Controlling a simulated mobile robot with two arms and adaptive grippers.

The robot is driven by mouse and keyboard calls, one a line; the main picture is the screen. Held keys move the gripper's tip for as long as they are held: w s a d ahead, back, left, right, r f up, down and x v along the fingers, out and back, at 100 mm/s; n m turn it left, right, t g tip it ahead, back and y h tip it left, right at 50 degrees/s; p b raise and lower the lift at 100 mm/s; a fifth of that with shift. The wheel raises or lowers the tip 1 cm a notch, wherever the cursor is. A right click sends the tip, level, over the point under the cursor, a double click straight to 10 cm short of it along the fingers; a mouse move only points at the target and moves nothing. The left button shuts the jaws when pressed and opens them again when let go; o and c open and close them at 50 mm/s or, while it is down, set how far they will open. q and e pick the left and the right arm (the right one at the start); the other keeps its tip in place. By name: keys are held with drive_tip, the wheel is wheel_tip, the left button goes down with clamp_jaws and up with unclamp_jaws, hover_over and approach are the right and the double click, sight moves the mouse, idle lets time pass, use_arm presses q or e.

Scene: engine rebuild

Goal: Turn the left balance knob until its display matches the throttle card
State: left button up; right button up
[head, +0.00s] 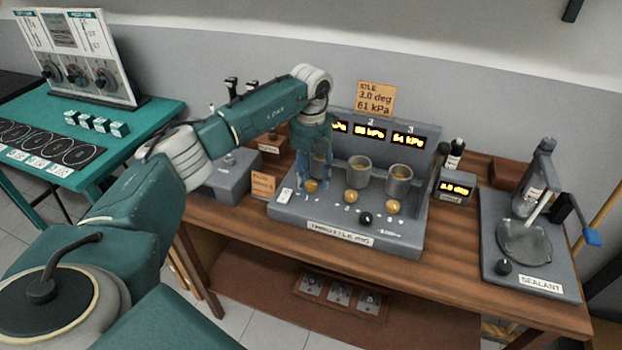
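The grey throttle rig (290,212) stands on the wooden bench with a row of three yellow knobs. My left gripper (313,184) points down at the left yellow knob (311,187), its fingers apart on either side of it. I cannot tell whether they touch it. The left display (340,127) is partly hidden by my arm, and only "kPa" shows of its reading. The middle display (370,132) is hard to read; the right display (408,141) seems to read 61 kPa. The orange throttle card (376,98) reads IDLE, 3.0 deg, 61 kPa. My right gripper is not in view.
Metal cups stand on the rig behind the middle (351,196) and right (393,207) yellow knobs. A black knob (365,219) is at the front. A small display (456,188) reads about 3.0 deg. The sealant station (541,284) is at right, a grey box (222,185) at left.

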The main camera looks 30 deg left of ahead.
sight(311, 183)
use_arm(q)
wheel_tip(311, 183, up, 12)
idle(0.6)
drive_tip(key=shift+f, duration=0.1)
idle(0.4)
